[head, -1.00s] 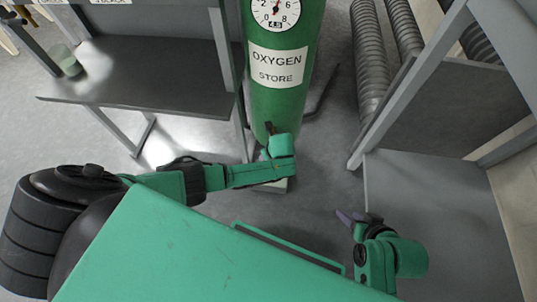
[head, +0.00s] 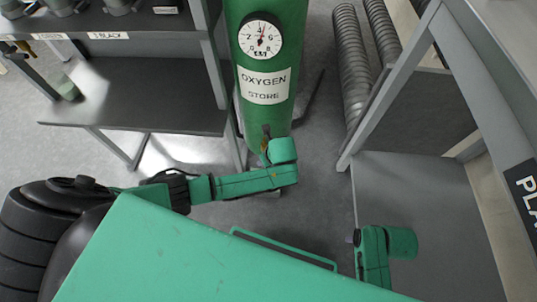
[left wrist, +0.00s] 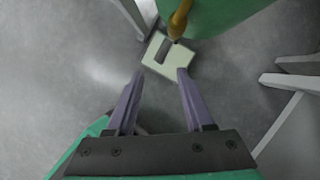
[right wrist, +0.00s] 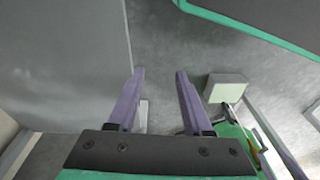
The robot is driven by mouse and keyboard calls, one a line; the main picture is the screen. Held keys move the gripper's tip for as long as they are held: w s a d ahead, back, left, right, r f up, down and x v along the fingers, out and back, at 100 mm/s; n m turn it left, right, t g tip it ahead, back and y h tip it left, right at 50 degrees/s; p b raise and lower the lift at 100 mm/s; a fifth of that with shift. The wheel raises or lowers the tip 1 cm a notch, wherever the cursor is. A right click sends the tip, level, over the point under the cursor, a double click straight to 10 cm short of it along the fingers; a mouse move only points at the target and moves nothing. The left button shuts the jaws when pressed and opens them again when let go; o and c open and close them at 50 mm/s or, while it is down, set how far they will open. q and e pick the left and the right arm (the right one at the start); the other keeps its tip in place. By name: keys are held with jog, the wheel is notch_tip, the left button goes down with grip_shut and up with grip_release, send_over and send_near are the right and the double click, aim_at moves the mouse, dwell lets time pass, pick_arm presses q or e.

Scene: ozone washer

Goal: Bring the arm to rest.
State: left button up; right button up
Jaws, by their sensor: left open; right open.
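My left arm reaches in from the left in the head view and ends at its green wrist, just below the oxygen cylinder (head: 262,125). Its fingers are hidden there. In the left wrist view my left gripper (left wrist: 160,74) is open and empty. A pale slotted block (left wrist: 190,58) and a brass-coloured piece (left wrist: 178,24) show beyond its tips, by the green cylinder.
A grey shelf unit (head: 140,100) stands at the left, with a small greenish cup (head: 67,88) on its lower shelf. Another grey rack (head: 420,110) stands at the right, close to my right arm. Ribbed hoses (head: 352,60) lie behind it.

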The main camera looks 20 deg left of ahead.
pick_arm(q)
jog(key=v, duration=0.3)
jog(key=shift+p, duration=0.35)
pick_arm(e)
jog(key=f, duration=0.3)
jog(key=shift+s+d+f, duration=0.15)
jog(key=shift+s+d, duration=0.15)
jog(key=shift+s, duration=0.05)
pick_arm(q)
jog(key=shift+f, duration=0.1)
